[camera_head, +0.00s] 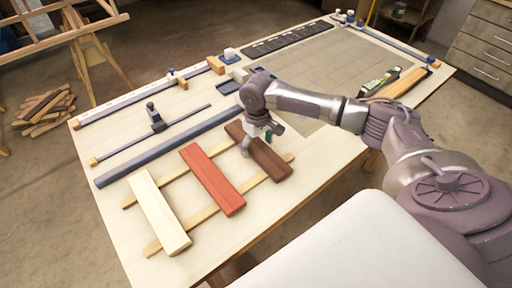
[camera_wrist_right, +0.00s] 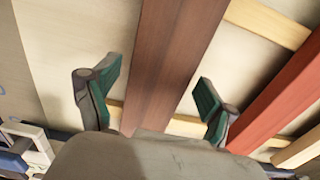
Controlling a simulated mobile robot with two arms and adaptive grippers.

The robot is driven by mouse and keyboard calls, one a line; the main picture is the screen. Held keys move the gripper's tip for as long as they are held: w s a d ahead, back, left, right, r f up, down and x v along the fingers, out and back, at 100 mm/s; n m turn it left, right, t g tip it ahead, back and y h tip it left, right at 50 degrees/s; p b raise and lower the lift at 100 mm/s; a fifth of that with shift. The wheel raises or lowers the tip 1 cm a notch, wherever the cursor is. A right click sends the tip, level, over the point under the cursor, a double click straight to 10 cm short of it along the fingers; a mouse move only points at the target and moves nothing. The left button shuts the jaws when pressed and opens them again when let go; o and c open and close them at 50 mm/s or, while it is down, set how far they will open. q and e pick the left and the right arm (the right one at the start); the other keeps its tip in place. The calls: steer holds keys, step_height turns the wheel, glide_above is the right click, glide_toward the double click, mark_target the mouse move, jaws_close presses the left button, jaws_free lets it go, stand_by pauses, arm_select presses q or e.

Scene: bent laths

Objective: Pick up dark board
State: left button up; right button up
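The dark brown board (camera_head: 272,162) lies across two thin pale slats on the table, the rightmost of three boards in the head view. In the right wrist view the dark board (camera_wrist_right: 172,60) runs between the fingers. My right gripper (camera_head: 259,143) is over the board's middle and hides part of it. In the wrist view the right gripper (camera_wrist_right: 157,80) is open, with one green-padded finger on each side of the board and visible gaps. I cannot tell how far down the fingertips reach. My left gripper is not in view.
A red board (camera_head: 212,180) and a cream board (camera_head: 158,214) lie left of the dark board on the slats (camera_head: 205,209). A long grey bar (camera_head: 165,152) and clamps (camera_head: 155,117) lie behind. A grey cutting mat (camera_head: 335,65) covers the table's far right.

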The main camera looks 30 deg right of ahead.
steer(key=c, duration=1)
steer(key=shift+w, duration=0.1)
